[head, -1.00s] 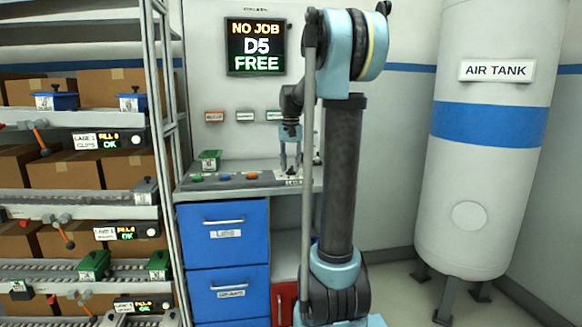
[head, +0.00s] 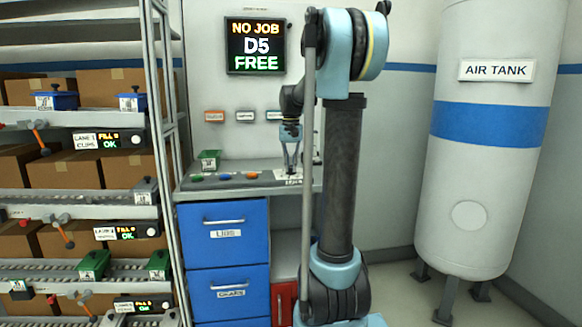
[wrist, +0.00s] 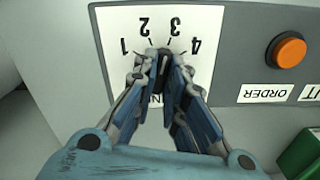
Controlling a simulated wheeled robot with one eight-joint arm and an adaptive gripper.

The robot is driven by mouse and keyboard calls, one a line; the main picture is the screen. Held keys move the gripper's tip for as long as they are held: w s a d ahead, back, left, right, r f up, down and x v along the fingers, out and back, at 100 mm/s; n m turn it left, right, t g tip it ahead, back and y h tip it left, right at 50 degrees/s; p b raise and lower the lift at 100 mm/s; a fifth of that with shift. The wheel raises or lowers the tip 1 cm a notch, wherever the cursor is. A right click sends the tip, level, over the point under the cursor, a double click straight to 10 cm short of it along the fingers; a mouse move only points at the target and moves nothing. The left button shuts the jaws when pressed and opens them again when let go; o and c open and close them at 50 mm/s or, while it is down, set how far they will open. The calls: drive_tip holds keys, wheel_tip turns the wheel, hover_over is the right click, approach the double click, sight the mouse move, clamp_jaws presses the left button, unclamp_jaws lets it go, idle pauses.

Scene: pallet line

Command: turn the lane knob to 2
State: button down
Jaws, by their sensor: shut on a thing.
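The white lane plate (wrist: 205,20) is printed with the numbers 1 to 4, upside down in the wrist view. My gripper (wrist: 163,58) is over the plate, its fingertips closed on the small dark lane knob (wrist: 164,68) just below the 2 and 3. The fingers hide most of the knob, and I cannot tell for sure which number it points at. In the head view, my gripper (head: 291,170) reaches straight down to the plate (head: 288,178) on the grey counter.
An orange ORDER button (wrist: 287,50) sits right of the plate in the wrist view, with a green box (wrist: 303,155) at the corner. A screen (head: 255,46) reads NO JOB D5 FREE. Blue drawers (head: 224,232) are under the counter. A shelf rack (head: 165,110) stands left.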

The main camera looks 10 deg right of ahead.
sight(291, 167)
drive_tip(key=n, duration=0.6)
drive_tip(key=shift+n, duration=0.3)
idle(0.4)
drive_tip(key=c, duration=1.6)
unclamp_jaws()
drive_tip(key=shift+c, duration=0.2)
drive_tip(key=shift+r, duration=0.15)
wheel_tip(291, 167, up, 12)
drive_tip(key=shift+f, duration=0.2)
